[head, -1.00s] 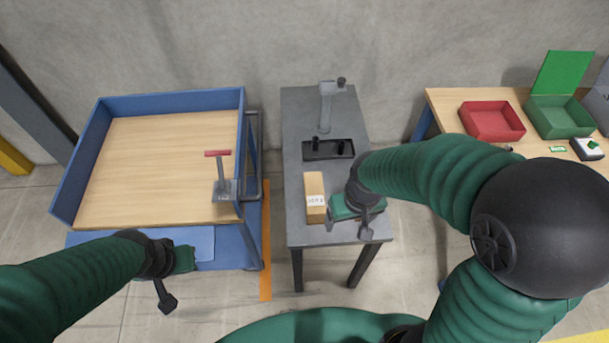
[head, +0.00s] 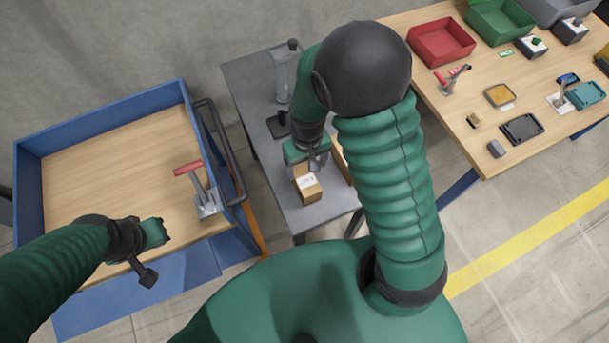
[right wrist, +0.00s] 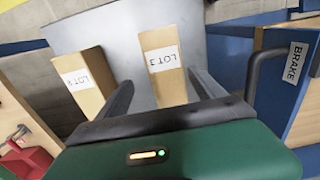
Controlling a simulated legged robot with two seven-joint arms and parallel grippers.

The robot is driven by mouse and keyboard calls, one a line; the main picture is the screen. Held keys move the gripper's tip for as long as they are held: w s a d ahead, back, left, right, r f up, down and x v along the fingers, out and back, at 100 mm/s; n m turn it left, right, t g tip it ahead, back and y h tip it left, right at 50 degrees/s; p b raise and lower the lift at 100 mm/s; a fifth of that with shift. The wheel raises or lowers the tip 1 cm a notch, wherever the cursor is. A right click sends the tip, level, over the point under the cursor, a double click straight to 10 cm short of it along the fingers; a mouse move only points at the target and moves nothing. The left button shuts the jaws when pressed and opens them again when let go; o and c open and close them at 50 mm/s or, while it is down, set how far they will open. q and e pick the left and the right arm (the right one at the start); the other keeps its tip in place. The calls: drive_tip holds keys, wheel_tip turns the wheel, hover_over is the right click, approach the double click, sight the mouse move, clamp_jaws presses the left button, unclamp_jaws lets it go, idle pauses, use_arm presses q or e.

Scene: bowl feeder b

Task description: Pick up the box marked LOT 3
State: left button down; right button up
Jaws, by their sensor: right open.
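The box marked LOT 3 (right wrist: 162,62) is tan with a white label. In the right wrist view it stands between the two dark fingers of my open right gripper (right wrist: 160,82), with no clear contact visible. In the head view this box (head: 307,187) is on the grey table, just below my right gripper (head: 308,160). A second tan box (right wrist: 82,82) with a LOT label, its number hard to read, stands outside the left finger; in the head view it (head: 340,160) is partly hidden by my arm. My left gripper (head: 158,235) is over the blue-walled cart; its jaws are unclear.
The grey table (head: 250,85) also holds a dark tray (head: 278,125) and a post fixture. The blue-walled cart (head: 110,110) with a red-handled clamp (head: 200,185) is left. A wooden bench (head: 440,95) with bins (head: 440,42) and small parts is right.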

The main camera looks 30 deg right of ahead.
sight(303, 171)
drive_tip(key=shift+w+a+f, duration=0.25)
drive_tip(key=shift+a+f, duration=0.35)
drive_tip(key=shift+f, duration=0.35)
drive_tip(key=f, duration=0.3)
drive_tip(key=shift+a+f+b, duration=0.25)
drive_tip(key=shift+f+b, duration=0.1)
drive_tip(key=shift+w+d+f, duration=0.15)
drive_tip(key=shift+d+f, duration=0.05)
drive_tip(key=shift+f, duration=0.1)
drive_tip(key=shift+w+d, duration=0.1)
drive_tip(key=shift+d, duration=0.25)
drive_tip(key=shift+c, duration=1.1)
drive_tip(key=shift+a, duration=0.2)
drive_tip(key=c, duration=0.5)
drive_tip(key=shift+a, duration=0.2)
drive_tip(key=c, duration=1)
use_arm(q)
drive_tip(key=shift+a+f, duration=0.45)
use_arm(e)
drive_tip(key=shift+d, duration=0.25)
